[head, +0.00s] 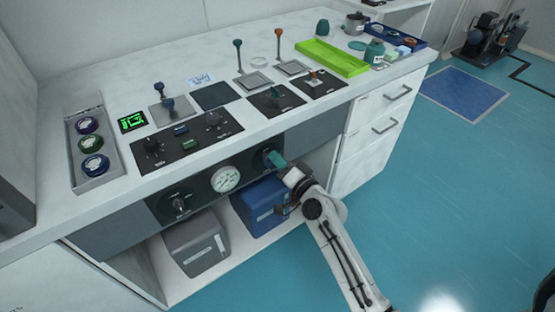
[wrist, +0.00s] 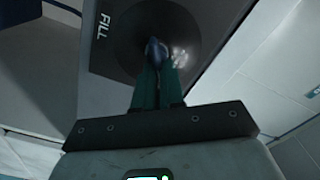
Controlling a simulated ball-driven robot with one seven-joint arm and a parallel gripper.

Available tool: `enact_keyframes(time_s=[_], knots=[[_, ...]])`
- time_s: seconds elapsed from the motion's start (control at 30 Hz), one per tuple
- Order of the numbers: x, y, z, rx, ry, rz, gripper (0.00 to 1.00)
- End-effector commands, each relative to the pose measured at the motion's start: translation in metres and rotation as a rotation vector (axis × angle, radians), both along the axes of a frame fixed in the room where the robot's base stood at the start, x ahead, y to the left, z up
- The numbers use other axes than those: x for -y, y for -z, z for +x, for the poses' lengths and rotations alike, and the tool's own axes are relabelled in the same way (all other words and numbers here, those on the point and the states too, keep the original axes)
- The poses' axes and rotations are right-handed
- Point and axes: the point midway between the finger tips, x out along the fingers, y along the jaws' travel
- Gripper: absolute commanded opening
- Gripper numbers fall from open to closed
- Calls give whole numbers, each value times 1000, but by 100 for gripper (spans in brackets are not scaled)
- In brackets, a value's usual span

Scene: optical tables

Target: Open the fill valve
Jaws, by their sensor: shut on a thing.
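The fill valve is a blue handle (wrist: 154,50) on a round dark dial plate (wrist: 190,25) marked FILL in the wrist view. In the head view its dark round plate (head: 265,156) sits at the right end of the front panel under the table top. My gripper (head: 278,160) is at this valve. In the wrist view its two green fingers (wrist: 158,80) are shut on the blue handle, one on each side. The fingers hide part of the handle, and I cannot tell how far it is turned.
A pressure gauge (head: 226,179) and another black knob (head: 179,201) sit left on the same panel. A blue box (head: 258,205) and a grey box (head: 196,245) stand on the shelf below. White drawers (head: 385,125) are to the right.

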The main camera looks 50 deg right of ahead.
Motion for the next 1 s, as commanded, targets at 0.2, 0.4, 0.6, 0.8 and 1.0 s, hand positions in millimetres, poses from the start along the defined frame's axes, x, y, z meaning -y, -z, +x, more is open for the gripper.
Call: enact_keyframes(time_s=[0.2, 0.4, 0.6, 0.8, 1.0], knots=[[2, 0, 2, 61, -1, 193, 0], [4, 3, 1, 109, -1, 355, 0], [4, 5, 1, 144, -1, 479, 0], [4, 7, 1, 167, -1, 558, 0], [4, 8, 1, 177, -1, 593, 0]])
